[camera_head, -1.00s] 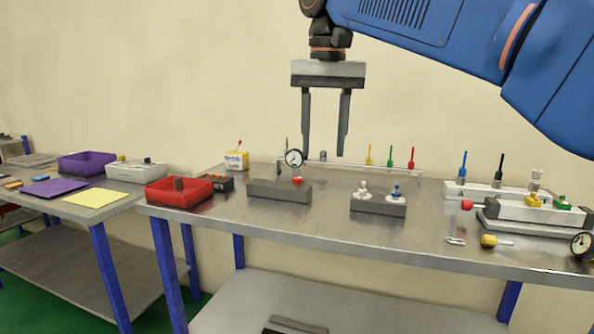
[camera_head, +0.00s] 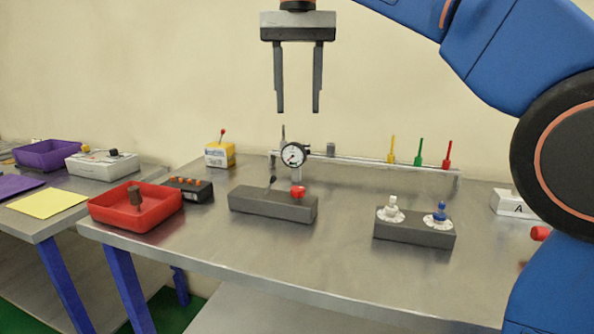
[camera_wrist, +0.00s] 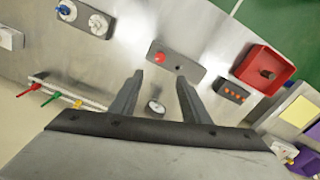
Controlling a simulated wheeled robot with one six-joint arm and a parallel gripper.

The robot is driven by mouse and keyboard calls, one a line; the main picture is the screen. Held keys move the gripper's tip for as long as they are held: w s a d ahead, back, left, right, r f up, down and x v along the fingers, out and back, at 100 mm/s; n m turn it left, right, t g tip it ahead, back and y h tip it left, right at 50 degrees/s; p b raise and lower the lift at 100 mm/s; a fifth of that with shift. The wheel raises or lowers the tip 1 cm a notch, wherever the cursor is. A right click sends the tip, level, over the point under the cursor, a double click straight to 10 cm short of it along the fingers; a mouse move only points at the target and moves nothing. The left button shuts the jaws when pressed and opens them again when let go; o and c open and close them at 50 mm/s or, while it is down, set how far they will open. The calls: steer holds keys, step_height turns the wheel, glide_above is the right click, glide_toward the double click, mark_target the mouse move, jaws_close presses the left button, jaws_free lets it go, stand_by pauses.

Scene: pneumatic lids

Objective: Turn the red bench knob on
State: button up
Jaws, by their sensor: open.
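A red knob (camera_head: 298,191) sits at the right end of a dark grey block (camera_head: 262,204) on the metal bench (camera_head: 330,262). In the wrist view the red knob (camera_wrist: 159,56) shows on its block (camera_wrist: 186,67), just beyond the fingertips. My gripper (camera_head: 298,108) is open and empty, pointing down, well above the block in the head view. Its two fingers (camera_wrist: 160,80) are apart in the wrist view, with a gauge between them. Another red knob (camera_head: 541,233) is at the right, partly hidden by my arm.
A round gauge (camera_head: 293,155) stands behind the block, by a rail with yellow, green and red levers (camera_head: 447,154). A grey block with white and blue knobs (camera_head: 414,233) is to the right. A red tray (camera_head: 112,207) and orange-button box (camera_head: 197,190) are left.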

mark_target(298, 189)
step_height(298, 189, down, 17)
steer(key=shift+w+f, duration=0.1)
steer(key=shift+f, duration=0.1)
stand_by(0.6)
steer(key=c, duration=1.1)
